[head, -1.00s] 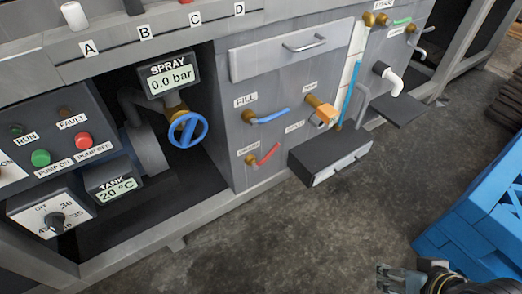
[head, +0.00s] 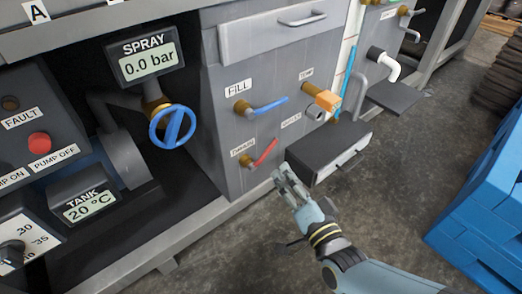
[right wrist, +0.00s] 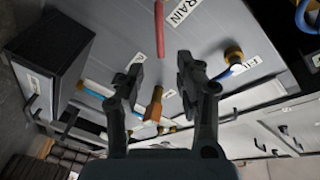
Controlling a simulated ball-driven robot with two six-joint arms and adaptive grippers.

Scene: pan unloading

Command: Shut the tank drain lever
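The red drain lever (head: 266,152) sits low on the grey panel under the drain label (head: 242,147). Its handle slants up and to the right from a brass valve body (head: 246,161). My right gripper (head: 282,173) is just right of and below the lever, apart from it. In the right wrist view the red drain lever (right wrist: 160,28) lies ahead, in line with the gap of my open right gripper (right wrist: 161,62). Nothing is between the fingers. The lever's brass end is outside that view. My left gripper is not in view.
A blue fill lever (head: 266,106) is above the drain lever, with an orange temperature handle (head: 326,100) to its right. A dark box (head: 330,150) juts out close to my right gripper. A blue crate (head: 485,205) stands at the right.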

